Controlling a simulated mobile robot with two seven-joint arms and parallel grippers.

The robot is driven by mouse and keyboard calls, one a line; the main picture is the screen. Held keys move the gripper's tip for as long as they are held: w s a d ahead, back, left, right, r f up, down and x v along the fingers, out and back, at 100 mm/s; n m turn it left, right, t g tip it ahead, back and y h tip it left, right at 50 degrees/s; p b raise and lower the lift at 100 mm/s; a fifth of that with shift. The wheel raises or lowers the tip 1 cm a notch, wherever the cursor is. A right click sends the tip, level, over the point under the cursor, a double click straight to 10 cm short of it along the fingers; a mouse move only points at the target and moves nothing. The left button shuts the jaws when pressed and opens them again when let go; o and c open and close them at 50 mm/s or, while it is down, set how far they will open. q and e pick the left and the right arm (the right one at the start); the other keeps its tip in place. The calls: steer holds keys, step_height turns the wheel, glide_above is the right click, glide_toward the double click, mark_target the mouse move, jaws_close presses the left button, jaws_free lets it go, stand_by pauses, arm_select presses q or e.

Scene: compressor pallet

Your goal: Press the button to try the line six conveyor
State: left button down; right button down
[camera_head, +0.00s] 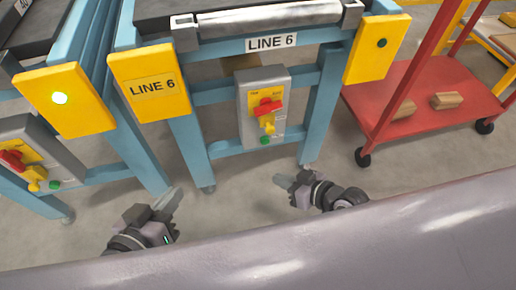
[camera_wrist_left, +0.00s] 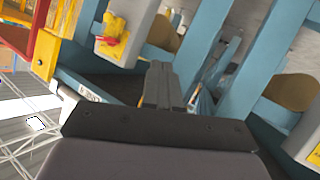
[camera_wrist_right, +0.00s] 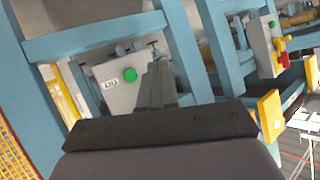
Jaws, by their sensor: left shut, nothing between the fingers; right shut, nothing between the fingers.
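The LINE 6 conveyor (camera_head: 280,20) stands in the middle of the head view, with a LINE 6 sign on its end. A grey control box (camera_head: 281,78) on its frame carries a red and yellow switch (camera_head: 267,107) and a small green button (camera_head: 265,140) at its bottom. My right gripper (camera_head: 280,180) is shut and empty, below and apart from this box. My left gripper (camera_head: 172,198) is shut and empty, low and left of the box. In the right wrist view, a green button (camera_wrist_right: 130,75) on a grey box shows just beyond the shut fingers (camera_wrist_right: 157,85).
A neighbouring conveyor at left has a similar box with a red switch (camera_head: 12,160) and green button (camera_head: 55,185). Its yellow plate (camera_head: 85,115) bears a lit lamp; the right yellow plate (camera_head: 370,65) has a dark green one. A red cart (camera_head: 420,90) with small blocks stands right.

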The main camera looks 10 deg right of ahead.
mark_target(265, 141)
arm_select(q)
steer(key=shift+w+f+b, duration=0.1)
steer(key=shift+f+b, duration=0.25)
arm_select(e)
steer(key=shift+w+f, duration=0.5)
steer(key=shift+f, duration=0.3)
arm_select(q)
steer(key=shift+d, duration=0.1)
arm_select(e)
steer(key=shift+d, duration=0.1)
